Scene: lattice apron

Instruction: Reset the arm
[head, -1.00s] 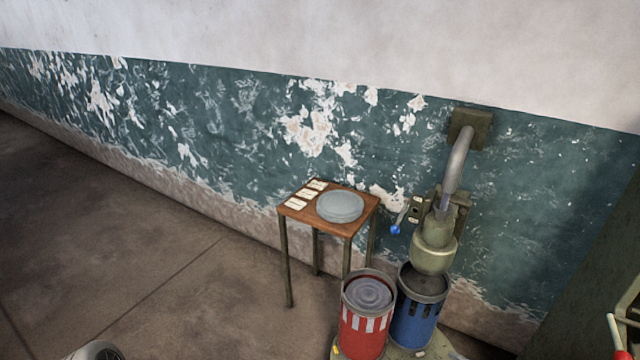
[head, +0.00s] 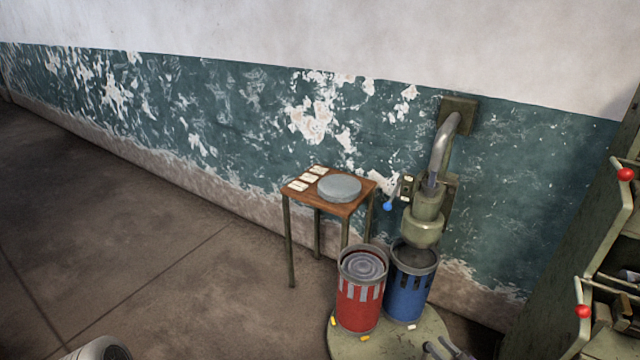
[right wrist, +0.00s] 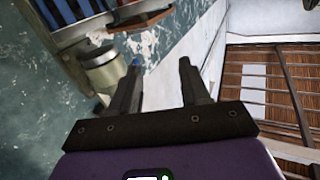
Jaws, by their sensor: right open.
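My right gripper (head: 447,350) shows at the bottom edge of the head view, with its dark fingers apart, in front of the round turntable plate. In the right wrist view the two fingers (right wrist: 160,72) are spread with nothing between them. My left gripper is not in view; only a pale rounded piece, which may be part of my left arm, shows at the bottom left. A red drum (head: 360,290) and a blue drum (head: 411,285) stand side by side on the turntable (head: 390,345). The blue drum is under the green filling nozzle (head: 425,225).
A small wooden table (head: 345,208) holds a round grey lid (head: 339,187) and white cards (head: 304,181). A lever with a blue knob (head: 387,206) is beside the nozzle. A green rack (head: 590,270) with red knobs stands at the right. Floor at left is clear.

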